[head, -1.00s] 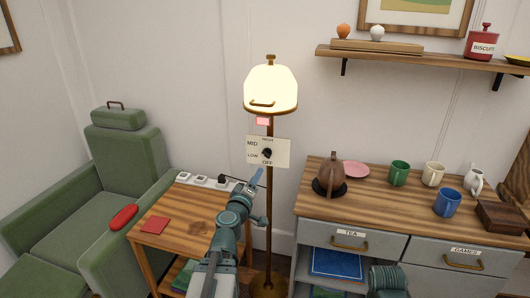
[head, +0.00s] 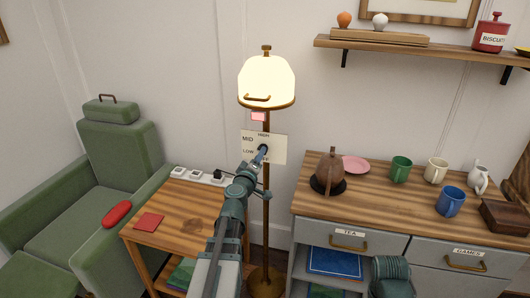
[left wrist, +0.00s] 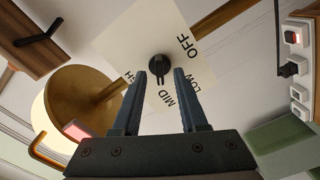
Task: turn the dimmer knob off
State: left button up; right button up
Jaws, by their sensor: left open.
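The dimmer knob (left wrist: 159,66) is a dark knob on a pale plate (head: 280,149) on the lamp's pole. The plate reads OFF, LOW, MID and HIGH, partly covered. In the left wrist view the knob's narrow end points toward the MID side. My left gripper (head: 263,152) is open at the plate and hides most of the knob in the head view. In the left wrist view its two fingertips (left wrist: 162,73) stand either side of the knob's lower end, with gaps; contact cannot be told. The lamp shade (head: 266,80) glows. My right gripper is not in view.
A wooden side table (head: 183,218) with a socket strip (head: 197,175) stands below left, beside a green armchair (head: 110,170). A cabinet (head: 420,200) with a teapot (head: 330,172) and mugs stands right. A shelf (head: 400,50) hangs above it.

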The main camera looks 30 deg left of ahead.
pick_arm(q)
jog(key=shift+x, duration=1.2)
grip_shut()
